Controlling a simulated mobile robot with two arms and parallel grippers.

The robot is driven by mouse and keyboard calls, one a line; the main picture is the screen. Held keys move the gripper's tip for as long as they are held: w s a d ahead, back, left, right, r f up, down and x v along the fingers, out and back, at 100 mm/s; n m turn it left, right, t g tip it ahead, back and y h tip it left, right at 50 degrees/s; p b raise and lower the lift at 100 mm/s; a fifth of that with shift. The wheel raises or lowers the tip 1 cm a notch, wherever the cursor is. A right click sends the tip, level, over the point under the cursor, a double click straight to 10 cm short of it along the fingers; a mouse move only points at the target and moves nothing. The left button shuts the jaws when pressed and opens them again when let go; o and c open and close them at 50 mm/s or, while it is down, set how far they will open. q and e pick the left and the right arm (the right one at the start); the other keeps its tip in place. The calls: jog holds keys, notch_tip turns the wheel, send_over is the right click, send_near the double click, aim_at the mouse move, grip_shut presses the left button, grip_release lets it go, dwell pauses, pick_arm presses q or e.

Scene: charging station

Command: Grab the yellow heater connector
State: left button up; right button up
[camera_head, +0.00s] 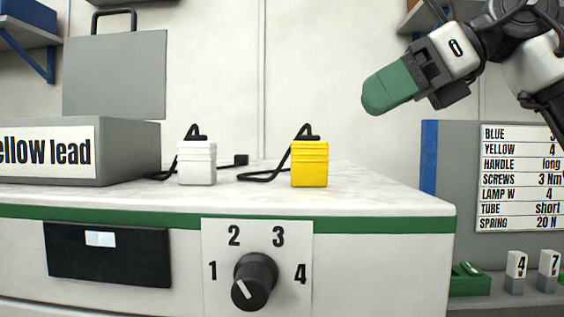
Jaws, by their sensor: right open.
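The yellow heater connector (309,164) stands upright on the white counter (390,193), right of centre, with a black cable looping from its top to the left. A white connector (197,164) of similar shape stands to its left, also with a black cable. My right gripper (388,90) is up at the upper right, above and to the right of the yellow connector and well apart from it. Its green fingers point left and down, seen from the side; nothing shows between them. My left gripper is not in view.
A grey box (130,140) labelled "ellow lead" stands on the counter at left. A dial (254,281) marked 1 to 4 is on the counter front, pointing near 1. A label board (455,150) stands at right. The counter right of the yellow connector is clear.

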aim_at(309, 161)
jog(key=shift+w+a+f, duration=0.2)
jog(key=shift+a+f, duration=0.65)
jog(key=shift+f, duration=0.05)
jog(key=shift+w+a+f, duration=0.1)
jog(key=shift+a+f, duration=0.05)
jog(key=shift+a, duration=0.15)
jog(key=x, duration=0.1)
jog(key=p+x, duration=0.1)
jog(key=x, duration=0.1)
jog(key=p+x, duration=0.1)
jog(key=shift+a+f, duration=0.2)
jog(key=shift+a, duration=0.15)
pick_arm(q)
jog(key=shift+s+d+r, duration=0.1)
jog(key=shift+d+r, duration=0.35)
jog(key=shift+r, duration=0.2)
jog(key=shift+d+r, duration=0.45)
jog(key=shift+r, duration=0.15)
pick_arm(e)
jog(key=shift+a+f, duration=0.3)
jog(key=c, duration=1.1)
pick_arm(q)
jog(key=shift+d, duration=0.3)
pick_arm(e)
jog(key=shift+r, duration=0.1)
